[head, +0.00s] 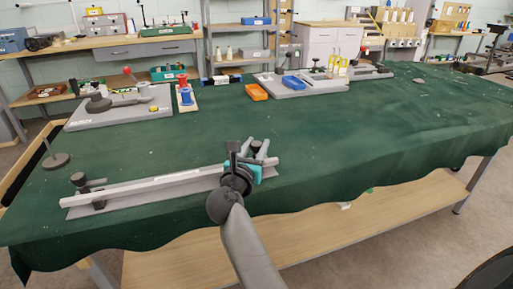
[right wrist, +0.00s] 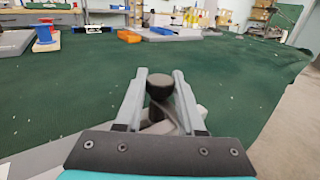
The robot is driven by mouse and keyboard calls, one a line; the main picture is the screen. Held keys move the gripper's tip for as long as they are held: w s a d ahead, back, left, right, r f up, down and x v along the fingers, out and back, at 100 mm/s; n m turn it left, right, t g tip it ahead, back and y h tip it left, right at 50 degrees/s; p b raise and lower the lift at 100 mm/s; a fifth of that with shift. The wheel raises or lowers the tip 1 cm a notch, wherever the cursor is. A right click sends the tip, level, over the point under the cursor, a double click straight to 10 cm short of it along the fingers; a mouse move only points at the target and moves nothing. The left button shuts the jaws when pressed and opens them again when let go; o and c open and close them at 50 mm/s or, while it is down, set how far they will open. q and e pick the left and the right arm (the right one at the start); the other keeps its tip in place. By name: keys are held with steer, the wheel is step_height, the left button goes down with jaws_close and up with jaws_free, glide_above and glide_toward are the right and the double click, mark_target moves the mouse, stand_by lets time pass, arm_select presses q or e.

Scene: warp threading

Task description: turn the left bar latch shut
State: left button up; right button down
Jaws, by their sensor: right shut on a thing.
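A long pale bar (head: 150,184) lies on a flat grey base near the front left edge of the green-covered table. The left bar latch, with a dark knob (head: 79,180), stands at the bar's left end, with nothing of mine near it. My right gripper (head: 249,151) is at the bar's right end and hides much of the fitting there. In the right wrist view, my right gripper (right wrist: 162,92) has its two grey fingers on either side of a black round knob (right wrist: 160,81) and is shut on it. My left gripper is not in view.
The green table cover (head: 330,130) is clear right of the bar. Behind the bar stand a grey board with a dark round part (head: 98,103), a stand with red and blue spools (head: 185,95), and an orange tray (head: 256,92). A round-footed post (head: 56,160) stands at left.

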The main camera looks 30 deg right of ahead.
steer(key=c, duration=0.5)
jaws_free()
steer(key=shift+a, duration=0.1)
